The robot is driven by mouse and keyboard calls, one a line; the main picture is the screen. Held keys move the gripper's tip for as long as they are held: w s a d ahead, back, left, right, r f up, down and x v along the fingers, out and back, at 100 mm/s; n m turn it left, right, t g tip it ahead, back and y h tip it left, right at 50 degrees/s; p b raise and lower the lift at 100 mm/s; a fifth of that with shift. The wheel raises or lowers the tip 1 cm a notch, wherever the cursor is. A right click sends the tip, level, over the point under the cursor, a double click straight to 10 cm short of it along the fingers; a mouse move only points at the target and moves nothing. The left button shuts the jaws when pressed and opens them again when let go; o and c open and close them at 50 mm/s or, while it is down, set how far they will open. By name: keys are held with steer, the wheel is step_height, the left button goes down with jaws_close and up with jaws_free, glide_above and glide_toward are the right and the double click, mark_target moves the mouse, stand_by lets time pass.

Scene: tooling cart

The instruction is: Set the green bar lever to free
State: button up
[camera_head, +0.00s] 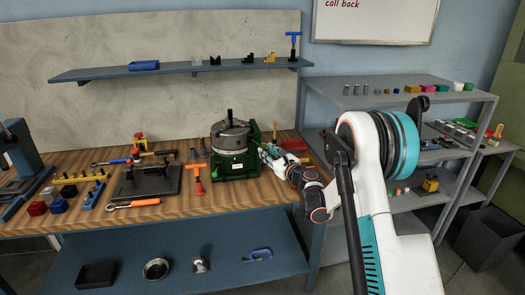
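A green-based device with a round grey metal top (230,136) stands on the wooden workbench (225,208). A dark post rises from its top. An upright green part (255,133) shows at its right side; I cannot tell if this is the green bar lever, and no lever setting is readable. My gripper (266,153) is at the right side of the device, close to the green part. It is small and partly hidden by its own links, so contact and finger opening cannot be told.
A dark plate fixture (147,180) and an orange-handled wrench (133,204) are further left. A red object (293,145) lies behind my arm. A blue shelf (180,69) hangs above the bench.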

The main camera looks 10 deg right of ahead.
mark_target(262, 147)
steer(key=shift+x, duration=2.4)
jaws_close()
